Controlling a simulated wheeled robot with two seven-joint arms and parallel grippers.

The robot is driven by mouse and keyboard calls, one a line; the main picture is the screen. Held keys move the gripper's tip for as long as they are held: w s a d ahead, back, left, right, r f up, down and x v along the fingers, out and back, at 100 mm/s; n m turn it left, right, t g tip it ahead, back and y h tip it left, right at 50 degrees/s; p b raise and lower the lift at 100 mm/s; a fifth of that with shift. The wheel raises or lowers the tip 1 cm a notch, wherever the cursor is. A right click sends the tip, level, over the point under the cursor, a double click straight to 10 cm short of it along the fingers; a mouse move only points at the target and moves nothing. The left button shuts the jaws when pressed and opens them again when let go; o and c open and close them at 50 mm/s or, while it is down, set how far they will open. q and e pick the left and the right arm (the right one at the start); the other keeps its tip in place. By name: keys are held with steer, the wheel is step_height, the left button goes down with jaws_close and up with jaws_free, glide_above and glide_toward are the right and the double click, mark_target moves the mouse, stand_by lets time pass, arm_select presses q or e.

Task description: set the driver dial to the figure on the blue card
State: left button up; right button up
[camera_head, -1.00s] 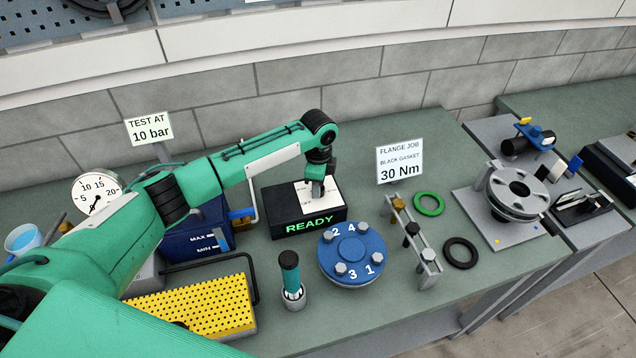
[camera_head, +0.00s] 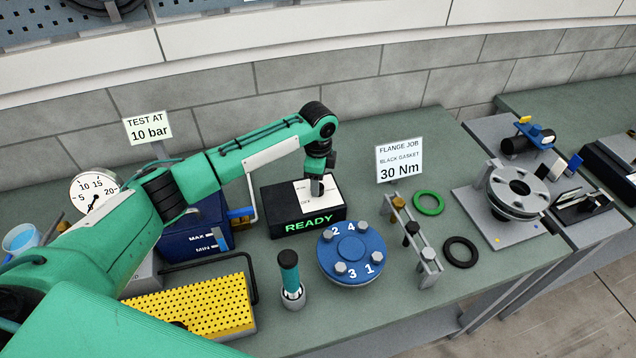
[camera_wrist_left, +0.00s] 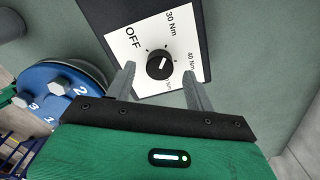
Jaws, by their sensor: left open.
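The driver dial is a small black knob (camera_wrist_left: 159,66) on the white plate of a black box (camera_head: 323,214) with a green READY display. The pale blue card (camera_head: 400,160) reads FLANGE JOB, BLACK GASKET, 30 Nm. My left gripper (camera_head: 317,190) is above the plate, open, its fingertips (camera_wrist_left: 159,70) on either side of the knob with visible gaps. My right gripper is not in view.
A blue numbered flange (camera_head: 352,252), a green-handled tool (camera_head: 289,275) and a rack of bolts (camera_head: 412,245) stand in front of and beside the box. Green (camera_head: 429,202) and black (camera_head: 460,252) gaskets lie to the right. A yellow perforated block (camera_head: 190,308) is at front left.

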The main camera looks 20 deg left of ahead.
arm_select(q)
step_height(320, 180, up, 12)
steer(key=b, duration=0.3)
steer(key=shift+r, duration=0.15)
